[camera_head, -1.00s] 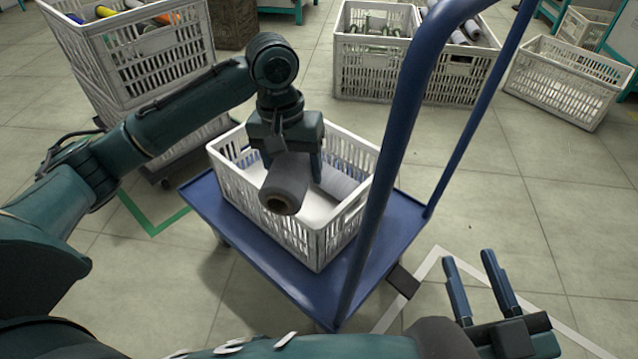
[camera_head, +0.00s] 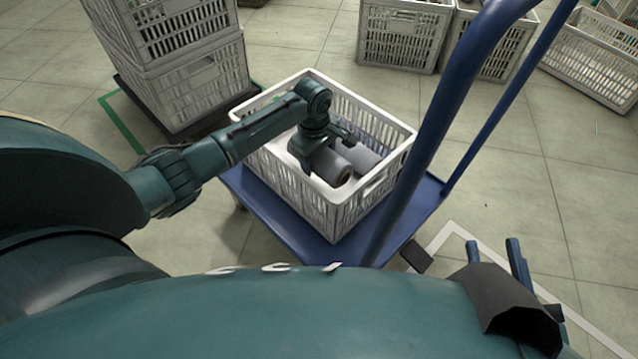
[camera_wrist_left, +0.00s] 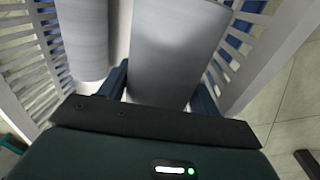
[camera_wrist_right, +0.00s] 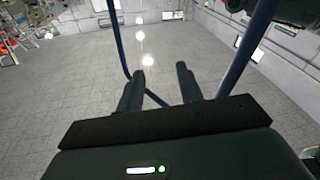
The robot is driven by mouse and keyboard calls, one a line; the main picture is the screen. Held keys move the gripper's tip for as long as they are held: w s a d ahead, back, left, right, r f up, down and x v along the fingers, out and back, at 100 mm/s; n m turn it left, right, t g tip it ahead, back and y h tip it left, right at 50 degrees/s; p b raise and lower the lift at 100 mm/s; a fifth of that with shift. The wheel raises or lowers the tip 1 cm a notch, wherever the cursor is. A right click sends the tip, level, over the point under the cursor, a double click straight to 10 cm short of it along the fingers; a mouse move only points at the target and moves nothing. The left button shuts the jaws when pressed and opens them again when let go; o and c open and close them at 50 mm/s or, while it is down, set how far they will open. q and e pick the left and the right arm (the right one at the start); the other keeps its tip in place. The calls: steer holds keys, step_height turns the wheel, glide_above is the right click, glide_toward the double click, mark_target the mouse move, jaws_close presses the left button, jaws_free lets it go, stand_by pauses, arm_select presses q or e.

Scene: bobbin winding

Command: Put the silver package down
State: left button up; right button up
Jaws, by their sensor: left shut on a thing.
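The silver package (camera_head: 331,168) is a grey roll with a dark core at its end. It is inside the white crate (camera_head: 285,177) on the blue cart. My left gripper (camera_head: 322,148) reaches down into the crate and is shut on the package. In the left wrist view the package (camera_wrist_left: 175,50) lies between the two fingers (camera_wrist_left: 160,88). A second grey roll (camera_head: 357,154) lies beside it, also seen in the left wrist view (camera_wrist_left: 84,38). Whether the package touches the crate floor is hidden. My right gripper (camera_head: 494,258) is open and empty, off the cart's right side.
The blue cart (camera_head: 300,236) has a tall blue handle (camera_head: 436,120) right of the crate. Stacked crates (camera_head: 190,85) stand at the back left. More crates (camera_head: 402,40) stand at the back.

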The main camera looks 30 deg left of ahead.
arm_select(q)
step_height(320, 180, down, 4)
steer(key=shift+r+b, duration=0.1)
steer(key=shift+b, duration=0.55)
step_height(320, 180, down, 4)
steer(key=shift+f+b, duration=0.1)
steer(key=shift+b, duration=1.15)
steer(key=shift+f, duration=0.4)
steer(key=shift+r, duration=0.1)
arm_select(e)
steer(key=shift+w+a+m+y, duration=0.15)
steer(key=shift+a+m+y, duration=0.25)
steer(key=shift+m+y, duration=0.15)
arm_select(q)
steer(key=shift+f, duration=0.2)
steer(key=o, duration=0.9)
steer(key=shift+c, duration=0.2)
